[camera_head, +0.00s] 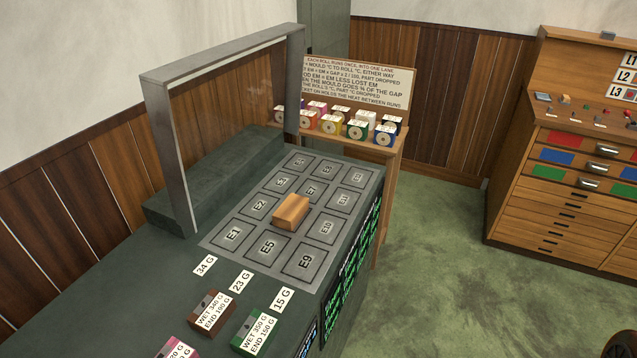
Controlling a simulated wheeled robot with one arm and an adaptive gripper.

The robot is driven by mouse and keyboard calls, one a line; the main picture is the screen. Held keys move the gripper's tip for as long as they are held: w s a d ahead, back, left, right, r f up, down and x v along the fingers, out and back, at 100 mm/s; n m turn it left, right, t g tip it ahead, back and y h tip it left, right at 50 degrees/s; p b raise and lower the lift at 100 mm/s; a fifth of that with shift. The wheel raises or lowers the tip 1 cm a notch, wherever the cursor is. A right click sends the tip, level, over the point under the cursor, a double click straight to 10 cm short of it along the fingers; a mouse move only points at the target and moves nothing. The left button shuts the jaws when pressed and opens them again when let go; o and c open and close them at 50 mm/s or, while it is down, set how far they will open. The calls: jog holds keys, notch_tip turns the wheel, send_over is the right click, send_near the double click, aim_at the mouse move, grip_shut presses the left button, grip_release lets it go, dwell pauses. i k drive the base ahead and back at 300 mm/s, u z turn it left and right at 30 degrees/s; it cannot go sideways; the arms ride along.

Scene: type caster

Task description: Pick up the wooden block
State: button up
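The wooden block (291,211) is light brown and lies on the grey grid plate (223,242), among squares marked E1 to E12. It covers part of the middle squares, just above the E5 square. The plate is set on the dark green bench top (110,290). Nothing touches the block from above. My gripper is not in view.
A metal frame (168,150) stands upright at the plate's left. Brown (212,313) and green (255,333) labelled blocks and a pink one (176,348) sit at the near end. Behind are colourful rolls (331,124) on a shelf. Green floor (430,260) is open at right, before a drawer cabinet (560,195).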

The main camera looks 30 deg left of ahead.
aim_at(289, 213)
jog(key=i, duration=2.95)
jog(key=u, duration=4.45)
jog(key=i, duration=0.5)
jog(key=u, duration=0.05)
